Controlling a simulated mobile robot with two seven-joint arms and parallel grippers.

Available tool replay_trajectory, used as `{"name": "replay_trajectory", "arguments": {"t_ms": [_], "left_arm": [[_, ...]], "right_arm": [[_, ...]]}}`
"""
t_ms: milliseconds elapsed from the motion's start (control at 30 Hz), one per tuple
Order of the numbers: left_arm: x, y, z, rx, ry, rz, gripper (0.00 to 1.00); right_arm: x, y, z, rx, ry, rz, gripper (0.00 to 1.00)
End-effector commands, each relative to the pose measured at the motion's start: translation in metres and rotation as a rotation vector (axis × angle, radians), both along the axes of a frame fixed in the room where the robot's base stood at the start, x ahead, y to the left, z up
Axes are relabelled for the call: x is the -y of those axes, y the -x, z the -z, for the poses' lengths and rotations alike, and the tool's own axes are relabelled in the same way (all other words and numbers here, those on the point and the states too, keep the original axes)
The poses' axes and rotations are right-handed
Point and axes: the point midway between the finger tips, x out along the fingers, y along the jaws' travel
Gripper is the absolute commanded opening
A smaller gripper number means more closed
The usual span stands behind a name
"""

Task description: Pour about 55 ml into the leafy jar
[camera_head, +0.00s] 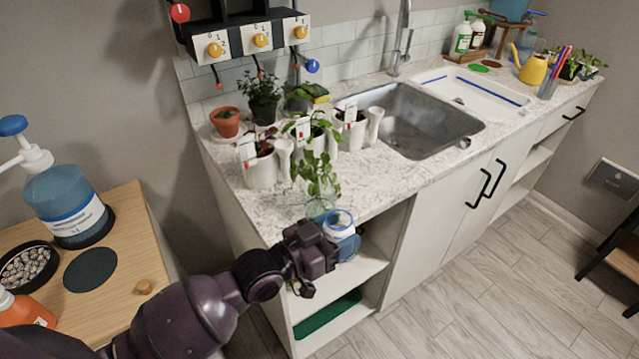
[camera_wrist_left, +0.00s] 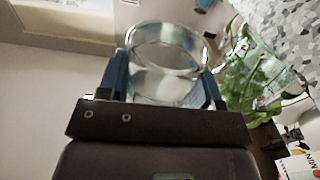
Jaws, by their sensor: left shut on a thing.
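The leafy jar (camera_head: 318,206) is a clear glass with green leafy stems, standing at the front edge of the speckled counter. Its leaves (camera_wrist_left: 245,85) also show at the right of the left wrist view. My left gripper (camera_head: 326,245) is shut on a clear vessel (camera_head: 341,224) with a pale rim and blue around it. The vessel is just right of the jar, beyond the counter's front edge, and looks about upright. In the left wrist view my left gripper's blue fingers (camera_wrist_left: 162,88) clasp the clear vessel (camera_wrist_left: 165,50) from both sides. I cannot tell its liquid level. My right gripper is out of view.
White pots with plants (camera_head: 262,168) stand close behind the jar. The sink (camera_head: 415,120) lies to the right. Open shelves (camera_head: 350,275) are below the vessel. A wooden stand (camera_head: 125,250) at left holds a blue pump bottle (camera_head: 70,205).

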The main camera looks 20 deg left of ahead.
Motion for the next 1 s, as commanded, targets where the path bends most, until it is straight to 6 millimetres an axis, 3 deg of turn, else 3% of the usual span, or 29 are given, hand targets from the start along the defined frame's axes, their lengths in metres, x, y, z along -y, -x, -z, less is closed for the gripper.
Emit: {"name": "replay_trajectory", "arguments": {"t_ms": [267,433,767,1000], "left_arm": [[-0.004,-0.006,-0.006,-0.104,0.084,0.0,0.31],[-0.008,-0.011,-0.04,-0.182,0.152,0.0,0.31],[-0.015,-0.021,-0.067,-0.363,0.28,0.0,0.31],[-0.022,-0.029,-0.07,-0.49,0.373,-0.001,0.31]], "right_arm": [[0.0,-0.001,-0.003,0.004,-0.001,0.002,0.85],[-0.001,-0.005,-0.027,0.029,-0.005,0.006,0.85],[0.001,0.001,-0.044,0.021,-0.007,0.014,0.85],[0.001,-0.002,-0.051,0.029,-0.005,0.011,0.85]]}}
